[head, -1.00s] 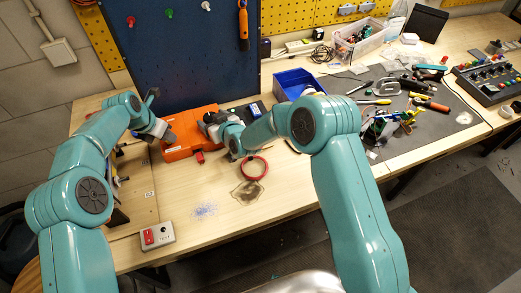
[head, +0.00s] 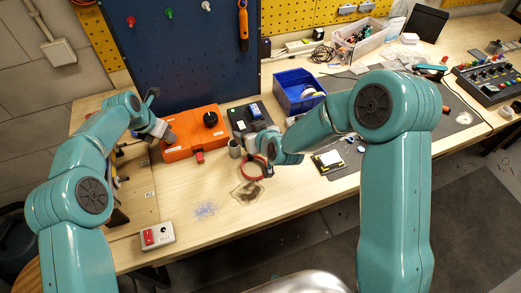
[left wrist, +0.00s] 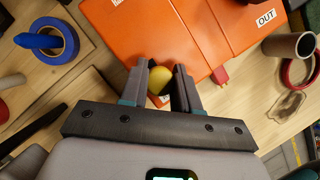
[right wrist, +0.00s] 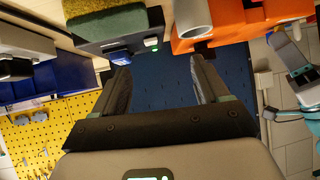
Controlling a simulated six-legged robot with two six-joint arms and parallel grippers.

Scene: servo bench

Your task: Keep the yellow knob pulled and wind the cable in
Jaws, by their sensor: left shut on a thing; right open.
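The orange box (head: 193,149) lies on the bench with a black round knob (head: 211,118) on top. My left gripper (head: 168,137) is at its left end, shut on the yellow knob (left wrist: 159,80), which shows between the fingers in the left wrist view. A short red piece (head: 200,157) sticks out at the box's front, near the label OUT in the left wrist view; how far any cable is out cannot be told. My right gripper (head: 250,143) is open and empty, right of the box and apart from it.
A grey cylinder (head: 235,148) stands between the box and my right gripper. A red ring (head: 250,176) lies just in front. A blue bin (head: 290,100) is behind. The front middle of the bench is mostly clear.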

